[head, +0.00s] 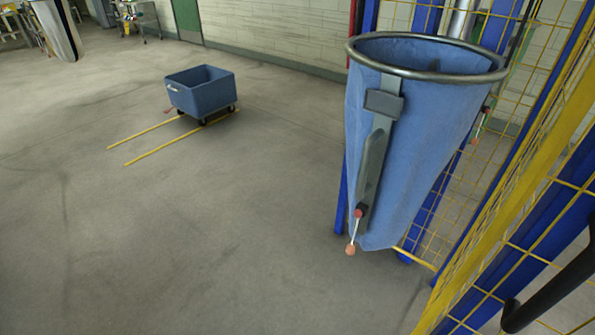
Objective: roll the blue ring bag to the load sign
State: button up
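The blue ring bag (425,150) hangs at the right, large and close, from a round metal ring (428,75) at its open top. The bag tapers downward to a narrow lower end above the floor. A grey strap with a plate (384,104) runs down its near side to a small red-tipped fitting (355,230). What carries the ring overhead is not clear. I see no load sign in this view. My gripper is not in view.
A yellow mesh fence with blue posts (520,180) stands close behind and right of the bag. A dark bar (555,290) shows at the lower right. A blue wheeled tub (202,92) stands by yellow floor lines (155,150). Open floor lies left.

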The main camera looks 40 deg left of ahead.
aim_at(412, 99)
jog(key=u, duration=0.95)
jog(key=k, duration=0.5)
jog(key=u, duration=1.45)
jog(key=i, duration=0.95)
jog(key=z, duration=2.35)
